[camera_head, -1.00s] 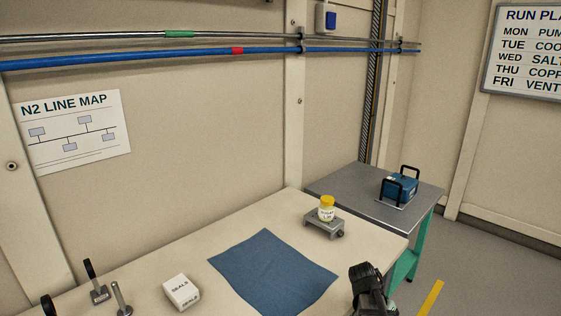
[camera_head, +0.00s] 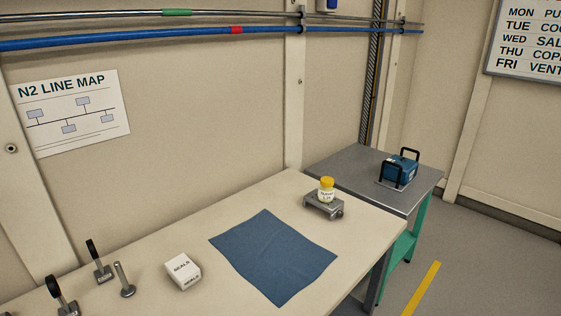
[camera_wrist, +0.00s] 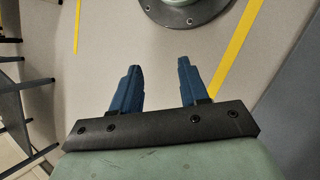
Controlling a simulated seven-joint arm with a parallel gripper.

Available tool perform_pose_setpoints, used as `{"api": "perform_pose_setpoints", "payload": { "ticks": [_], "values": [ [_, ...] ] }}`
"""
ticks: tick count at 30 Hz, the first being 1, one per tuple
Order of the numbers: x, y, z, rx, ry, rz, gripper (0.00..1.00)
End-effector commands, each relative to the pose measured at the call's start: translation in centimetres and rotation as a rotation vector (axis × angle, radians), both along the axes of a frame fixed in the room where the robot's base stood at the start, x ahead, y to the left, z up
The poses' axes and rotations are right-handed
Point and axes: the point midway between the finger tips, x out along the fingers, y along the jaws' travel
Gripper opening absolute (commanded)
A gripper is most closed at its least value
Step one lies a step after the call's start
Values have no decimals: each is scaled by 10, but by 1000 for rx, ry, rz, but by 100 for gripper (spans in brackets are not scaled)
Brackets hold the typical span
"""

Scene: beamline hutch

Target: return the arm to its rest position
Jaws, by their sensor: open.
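My gripper (camera_wrist: 160,88) shows in the wrist view, with two blue fingers apart and nothing between them. It hangs over the pale floor (camera_wrist: 110,30), and a round grey bolted base (camera_wrist: 185,12) stands beyond the fingertips at the top. In the head view my gripper and arm are out of the picture. The cream table (camera_head: 190,225) there is free of the arm.
On the table are a blue cloth (camera_head: 272,258), a white SEALS box (camera_head: 183,271), a yellow-lidded jar (camera_head: 327,190) on a small grey stand (camera_head: 322,208), and toggle handles (camera_head: 100,262). A grey side table (camera_head: 335,172) holds a blue case (camera_head: 400,168). Yellow floor lines (camera_wrist: 235,45) show.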

Motion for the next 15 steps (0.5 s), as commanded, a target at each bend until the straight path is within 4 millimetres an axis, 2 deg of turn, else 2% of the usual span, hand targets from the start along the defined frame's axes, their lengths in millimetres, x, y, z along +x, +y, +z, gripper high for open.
{"api": "perform_pose_setpoints", "payload": {
  "ticks": [1, 6, 15],
  "values": [
    [-13, 6, -11, 30, 13, 25, 44],
    [-47, 25, -43, 134, 39, 102, 44],
    [-106, 53, -86, 289, 66, 208, 44]
  ]
}}
